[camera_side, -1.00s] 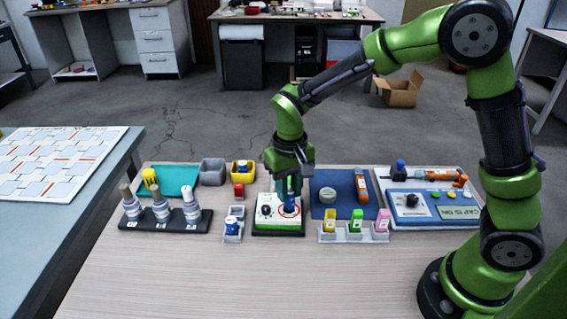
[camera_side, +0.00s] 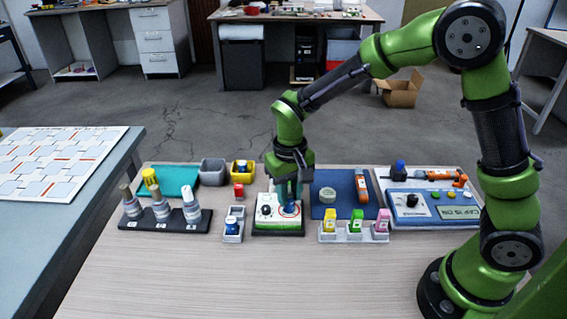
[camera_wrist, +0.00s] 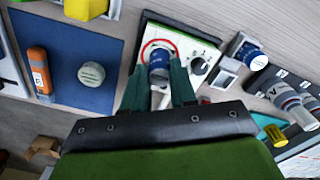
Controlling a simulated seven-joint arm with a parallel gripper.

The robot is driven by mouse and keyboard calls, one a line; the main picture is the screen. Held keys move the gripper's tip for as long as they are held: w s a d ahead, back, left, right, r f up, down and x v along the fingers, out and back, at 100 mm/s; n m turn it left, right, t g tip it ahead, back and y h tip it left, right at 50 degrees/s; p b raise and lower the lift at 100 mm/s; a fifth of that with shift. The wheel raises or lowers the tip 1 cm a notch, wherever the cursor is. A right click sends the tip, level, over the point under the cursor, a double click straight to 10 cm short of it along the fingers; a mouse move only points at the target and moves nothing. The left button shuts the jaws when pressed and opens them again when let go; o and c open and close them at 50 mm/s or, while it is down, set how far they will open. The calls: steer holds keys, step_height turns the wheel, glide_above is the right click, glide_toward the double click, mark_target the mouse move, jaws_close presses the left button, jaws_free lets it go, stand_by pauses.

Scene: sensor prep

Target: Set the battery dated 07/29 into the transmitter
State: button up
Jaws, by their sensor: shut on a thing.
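The white transmitter (camera_side: 266,221) has a black knob and a dark base and stands at the middle of the table. In the wrist view its white face (camera_wrist: 196,44) shows a red ring. A blue cylindrical battery (camera_wrist: 158,62) stands within that ring; it also shows in the side view (camera_side: 291,208). My gripper (camera_side: 290,196) points down over the transmitter, shut on this battery, with one finger on each side of it in the wrist view (camera_wrist: 159,76). The battery's date is too small to read, and I cannot tell how deep it sits.
A bottle rack (camera_side: 166,226) stands further left. A tray with several coloured pieces (camera_side: 354,238) is at the front right, by a blue mat (camera_side: 327,210) and a blue panel (camera_side: 436,221). The front table is clear.

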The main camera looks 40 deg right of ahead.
steer(key=shift+f, duration=0.6)
steer(key=o, duration=1.1)
steer(key=shift+o, duration=0.2)
steer(key=shift+r, duration=0.65)
steer(key=shift+r, duration=3)
steer(key=shift+f, duration=0.1)
